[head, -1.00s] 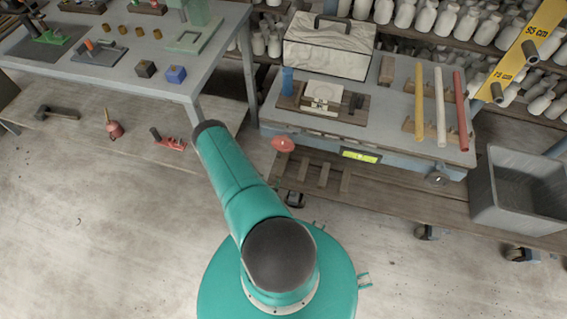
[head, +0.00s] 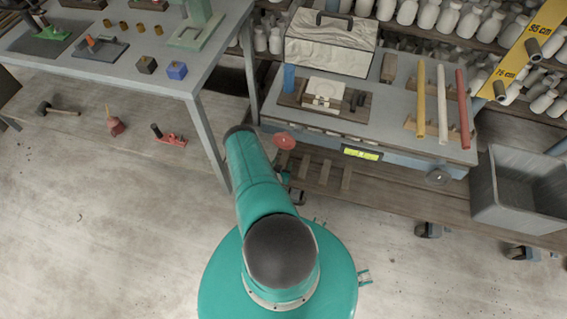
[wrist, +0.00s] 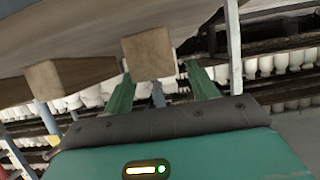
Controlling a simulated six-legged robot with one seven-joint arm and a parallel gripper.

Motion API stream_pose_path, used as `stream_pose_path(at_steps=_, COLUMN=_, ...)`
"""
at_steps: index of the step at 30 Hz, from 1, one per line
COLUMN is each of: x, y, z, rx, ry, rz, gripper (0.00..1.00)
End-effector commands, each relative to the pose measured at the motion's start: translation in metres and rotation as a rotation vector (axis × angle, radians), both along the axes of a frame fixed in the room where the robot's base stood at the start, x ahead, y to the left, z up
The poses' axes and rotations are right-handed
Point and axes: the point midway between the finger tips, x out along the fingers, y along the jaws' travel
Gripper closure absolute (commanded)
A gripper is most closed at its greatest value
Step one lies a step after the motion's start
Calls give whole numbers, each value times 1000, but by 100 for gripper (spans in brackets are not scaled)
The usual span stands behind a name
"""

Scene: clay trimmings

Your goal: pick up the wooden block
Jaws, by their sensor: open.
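The wooden block (head: 388,67) is a small grey-brown block. It lies at the back of the cart top, between the pale carved case and the yellow bar. In the head view my arm is folded in front of the cart, and my gripper is mostly hidden behind it. In the wrist view my gripper (wrist: 160,73) is open, its two green fingers apart with nothing held. Ends of wooden beams (wrist: 148,55) show just beyond the fingers; I cannot tell the wooden block in that view.
The cart top (head: 385,125) also carries a pale case (head: 331,42), a blue cylinder (head: 289,78), and yellow, white and red bars (head: 463,108). A red knob (head: 285,141) is at its front. A grey bin (head: 518,190) stands right; a workbench (head: 115,65) stands left.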

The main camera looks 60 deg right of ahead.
Motion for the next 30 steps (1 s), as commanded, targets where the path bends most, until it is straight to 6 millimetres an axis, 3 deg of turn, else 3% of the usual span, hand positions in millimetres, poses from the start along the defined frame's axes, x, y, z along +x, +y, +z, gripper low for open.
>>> stream_pose_path(at_steps=4, x=3, y=-13, z=-6, rx=-1, ry=-1, rz=1, gripper=42)
stream_pose_path(at_steps=11, x=3, y=-14, z=-6, rx=1, ry=1, rz=1, gripper=42)
stream_pose_path(at_steps=19, x=3, y=-14, z=-6, rx=1, ry=0, rz=1, gripper=91)
stream_pose_path(at_steps=30, x=4, y=-14, z=-3, rx=0, ry=1, rz=1, gripper=91)
